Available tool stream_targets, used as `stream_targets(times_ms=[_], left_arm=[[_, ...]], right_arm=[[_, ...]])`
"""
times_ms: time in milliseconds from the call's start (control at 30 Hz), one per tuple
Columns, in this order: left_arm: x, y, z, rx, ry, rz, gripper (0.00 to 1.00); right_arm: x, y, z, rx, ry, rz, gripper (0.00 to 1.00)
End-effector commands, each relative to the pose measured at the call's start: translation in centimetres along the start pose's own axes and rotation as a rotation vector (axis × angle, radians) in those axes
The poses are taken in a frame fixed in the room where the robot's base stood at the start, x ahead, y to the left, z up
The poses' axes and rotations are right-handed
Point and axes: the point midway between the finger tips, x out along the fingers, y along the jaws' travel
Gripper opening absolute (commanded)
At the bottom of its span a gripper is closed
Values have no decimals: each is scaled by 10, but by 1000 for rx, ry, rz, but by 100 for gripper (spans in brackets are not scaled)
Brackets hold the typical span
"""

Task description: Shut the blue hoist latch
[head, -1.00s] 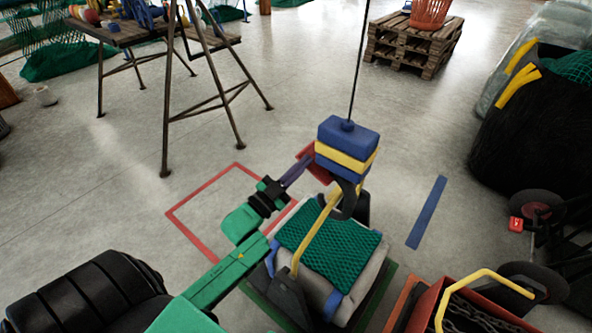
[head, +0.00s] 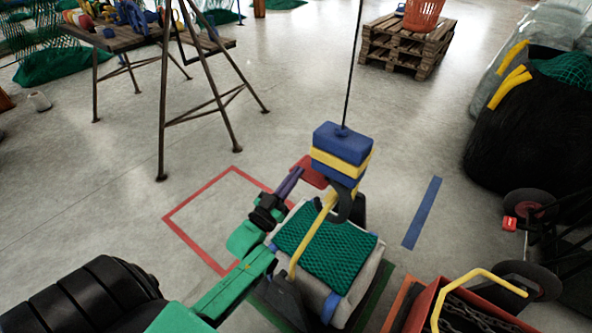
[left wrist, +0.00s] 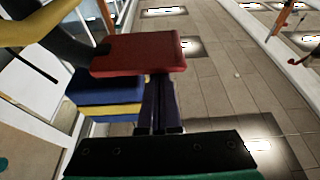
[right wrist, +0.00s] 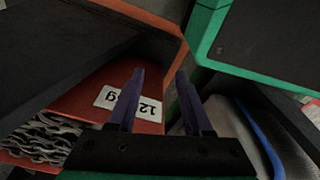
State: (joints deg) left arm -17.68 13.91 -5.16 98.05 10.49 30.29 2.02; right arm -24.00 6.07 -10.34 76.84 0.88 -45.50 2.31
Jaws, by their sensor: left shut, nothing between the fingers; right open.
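The hoist block (head: 342,150), blue with a yellow band, hangs on a cable. A red paddle, apparently its latch (head: 308,172), sticks out at its lower left. The paddle also shows in the left wrist view (left wrist: 138,52). A black hook (head: 345,205) below holds a yellow strap (head: 310,235). My left gripper (head: 298,172) is shut and empty, its purple fingertips right at the red paddle. Whether they touch it I cannot tell. My right gripper (right wrist: 160,72) is open and empty above an orange crate.
A bale topped with green netting (head: 325,255) sits under the hook with the strap over it. The orange crate (right wrist: 75,88) holds chain. A red floor outline (head: 190,195) lies left, a blue floor strip (head: 423,212) right. A steel-legged stand (head: 160,120) rises behind.

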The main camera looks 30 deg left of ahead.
Motion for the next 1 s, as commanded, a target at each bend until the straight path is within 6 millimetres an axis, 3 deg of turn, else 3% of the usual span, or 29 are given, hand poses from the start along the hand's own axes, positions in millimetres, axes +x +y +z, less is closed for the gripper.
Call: stream_targets(times_ms=[567, 1000], left_arm=[[-13, 5, 37, -519, 0, -182, 0], [-21, 20, 60, -522, 0, -182, 0]], right_arm=[[12, 0, 29, -13, -9, 1, 50], [13, 0, 25, -11, -9, 0, 50]])
